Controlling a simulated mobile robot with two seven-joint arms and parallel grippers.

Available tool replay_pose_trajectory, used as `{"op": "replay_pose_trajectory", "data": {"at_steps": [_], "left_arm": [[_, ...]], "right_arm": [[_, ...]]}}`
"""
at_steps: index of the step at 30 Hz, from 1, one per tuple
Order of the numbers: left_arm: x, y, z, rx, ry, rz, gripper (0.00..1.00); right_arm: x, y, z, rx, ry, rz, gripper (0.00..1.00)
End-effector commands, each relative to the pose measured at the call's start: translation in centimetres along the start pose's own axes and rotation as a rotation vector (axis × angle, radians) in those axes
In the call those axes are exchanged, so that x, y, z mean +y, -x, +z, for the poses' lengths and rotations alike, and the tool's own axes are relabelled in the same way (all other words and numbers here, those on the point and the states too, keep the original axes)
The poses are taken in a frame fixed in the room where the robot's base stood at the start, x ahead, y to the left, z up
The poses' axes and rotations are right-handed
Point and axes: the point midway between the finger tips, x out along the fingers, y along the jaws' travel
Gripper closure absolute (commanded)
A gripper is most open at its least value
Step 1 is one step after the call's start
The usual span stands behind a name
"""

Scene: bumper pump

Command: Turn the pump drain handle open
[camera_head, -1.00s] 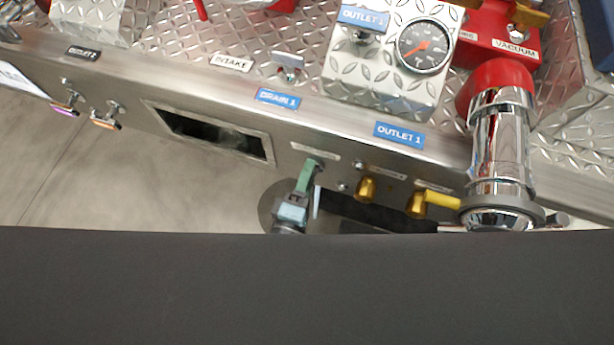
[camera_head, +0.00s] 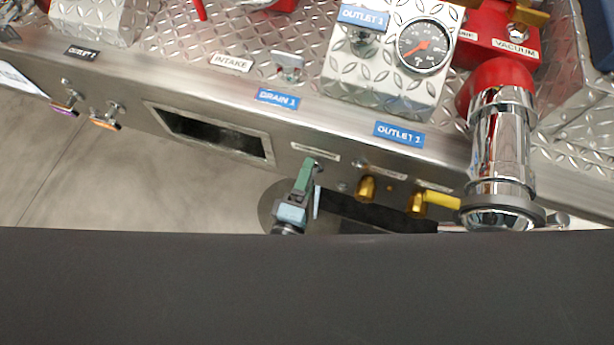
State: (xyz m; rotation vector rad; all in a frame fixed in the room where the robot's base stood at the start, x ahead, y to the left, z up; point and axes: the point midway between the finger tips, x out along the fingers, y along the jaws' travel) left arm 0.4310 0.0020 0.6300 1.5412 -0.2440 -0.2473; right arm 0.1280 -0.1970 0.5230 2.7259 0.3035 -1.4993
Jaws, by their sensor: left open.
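A green lever-like handle (camera_head: 304,178) hangs from the steel front panel under a small label plate, below the blue DRAIN 1 sign (camera_head: 277,97). My left gripper (camera_head: 293,213) is at the lower end of this green part, with a pale blue-grey piece on its left and a thin pale strip on its right. It is open. Whether it touches the handle cannot be told at this size. The dark shape in front hides most of the arm. My right gripper is not in view.
Brass fittings (camera_head: 367,188) and a yellow lever (camera_head: 442,200) sit right of the handle. A chrome pipe (camera_head: 499,150) stands further right. A rectangular opening (camera_head: 212,133) is on the left of the panel. Grey floor (camera_head: 130,185) lies below the panel.

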Motion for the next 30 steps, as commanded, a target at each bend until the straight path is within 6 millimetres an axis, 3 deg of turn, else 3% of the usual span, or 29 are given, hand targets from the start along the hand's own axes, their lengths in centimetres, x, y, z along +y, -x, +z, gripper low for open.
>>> {"op": "replay_pose_trajectory", "data": {"at_steps": [15,30], "left_arm": [[-0.1,6.9,0.0,-0.002,0.001,-0.002,0.2],[0.0,7.7,0.0,-0.001,0.001,-0.002,0.2]], "right_arm": [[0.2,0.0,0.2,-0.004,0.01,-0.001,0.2],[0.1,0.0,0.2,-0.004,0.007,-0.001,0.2]]}}
